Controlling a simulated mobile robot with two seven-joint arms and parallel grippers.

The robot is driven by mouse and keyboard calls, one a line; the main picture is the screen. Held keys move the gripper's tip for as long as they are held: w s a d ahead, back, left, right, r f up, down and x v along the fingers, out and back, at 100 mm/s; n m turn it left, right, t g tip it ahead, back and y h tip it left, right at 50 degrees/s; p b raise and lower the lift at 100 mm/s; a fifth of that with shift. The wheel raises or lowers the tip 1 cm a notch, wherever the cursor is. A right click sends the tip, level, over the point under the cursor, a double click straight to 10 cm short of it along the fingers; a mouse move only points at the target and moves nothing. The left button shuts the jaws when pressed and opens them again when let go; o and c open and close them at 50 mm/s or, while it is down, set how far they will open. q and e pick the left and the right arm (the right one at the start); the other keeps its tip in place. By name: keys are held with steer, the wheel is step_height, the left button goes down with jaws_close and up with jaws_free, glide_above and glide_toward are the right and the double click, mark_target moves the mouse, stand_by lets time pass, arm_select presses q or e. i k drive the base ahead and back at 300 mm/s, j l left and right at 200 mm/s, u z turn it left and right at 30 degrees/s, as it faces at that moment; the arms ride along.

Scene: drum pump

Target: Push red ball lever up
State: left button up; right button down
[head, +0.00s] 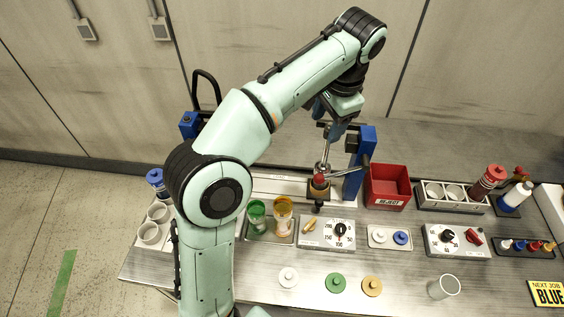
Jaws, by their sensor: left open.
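A small red piece (319,181), which looks like the red ball of the lever, shows low at the middle of the drum pump station, between two blue posts. A bare metal rod (340,172) runs beside it toward the right blue post (366,146). My left arm arches over the bench from the lower left. My left gripper (329,130) points down just above the metal parts and the red piece. It is open, with nothing seen in it. Whether its fingers touch the metal parts cannot be told. My right gripper is out of view.
A red reject bin (388,203) stands right of the right post. Two dial boxes (327,233) (456,240), a tray with green and amber cups (269,235), loose caps and a clear cup (443,287) occupy the bench front. Bottles stand at right.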

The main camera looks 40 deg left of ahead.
mark_target(319, 179)
steer(key=k, duration=1.55)
